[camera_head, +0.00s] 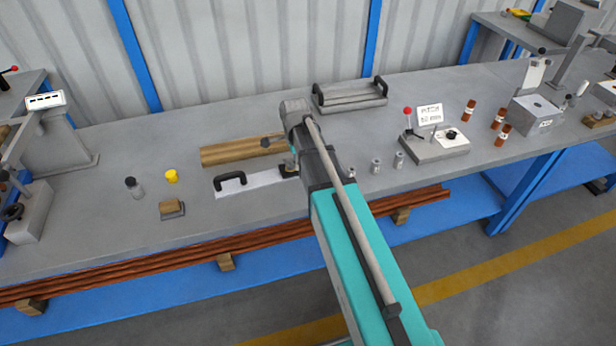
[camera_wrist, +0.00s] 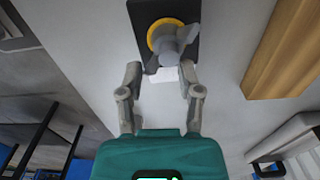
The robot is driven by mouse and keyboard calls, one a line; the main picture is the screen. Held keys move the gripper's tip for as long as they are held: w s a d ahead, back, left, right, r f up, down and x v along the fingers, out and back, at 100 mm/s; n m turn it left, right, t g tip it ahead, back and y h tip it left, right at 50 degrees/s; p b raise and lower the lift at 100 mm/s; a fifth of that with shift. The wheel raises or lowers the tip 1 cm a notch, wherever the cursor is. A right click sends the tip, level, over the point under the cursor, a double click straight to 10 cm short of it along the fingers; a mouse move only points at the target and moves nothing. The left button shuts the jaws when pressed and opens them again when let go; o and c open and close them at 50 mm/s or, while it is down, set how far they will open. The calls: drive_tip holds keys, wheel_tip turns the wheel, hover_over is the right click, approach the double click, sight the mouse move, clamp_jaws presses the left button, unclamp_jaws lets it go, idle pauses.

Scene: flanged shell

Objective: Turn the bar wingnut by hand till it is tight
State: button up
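The bar wingnut (camera_wrist: 175,48) shows in the wrist view as a grey winged piece over a yellow ring (camera_wrist: 153,36). It sits on a dark plate (camera_wrist: 143,14). My gripper (camera_wrist: 160,73) is open, its two fingers apart and empty. In the picture the fingertips lie just below the wingnut; one wing points up and right. I cannot tell how far apart in depth they are, or whether the wingnut is tight. In the head view my arm covers most of the gripper and wingnut; the dark block (camera_head: 288,171) shows beside my arm.
A wooden bar (camera_head: 230,154) lies close behind the fixture. A white plate with a black handle (camera_head: 231,181) is left of the block. A grey tray with handles (camera_head: 350,96) stands behind. Small metal cylinders (camera_head: 376,165) stand right of my arm.

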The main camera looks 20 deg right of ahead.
sight(290, 163)
drive_tip(key=n, duration=0.5)
drive_tip(key=shift+w+a, duration=0.1)
drive_tip(key=shift+w, duration=0.3)
drive_tip(key=n, duration=0.4)
drive_tip(key=shift+w+a+n, duration=0.15)
drive_tip(key=shift+w+n, duration=0.05)
drive_tip(key=shift+n, duration=0.1)
drive_tip(key=n, duration=0.5)
drive_tip(key=shift+w+a, duration=0.2)
drive_tip(key=shift+a, duration=0.1)
drive_tip(key=n, duration=0.4)
drive_tip(key=shift+a, duration=0.3)
wheel_tip(290, 163, up, 14)
drive_tip(key=p, duration=1.4)
drive_tip(key=s+f+b, duration=0.2)
drive_tip(key=s, duration=1.7)
drive_tip(key=shift+s+f+b, duration=0.15)
drive_tip(key=shift+f+b, duration=0.2)
drive_tip(key=shift+b, duration=0.05)
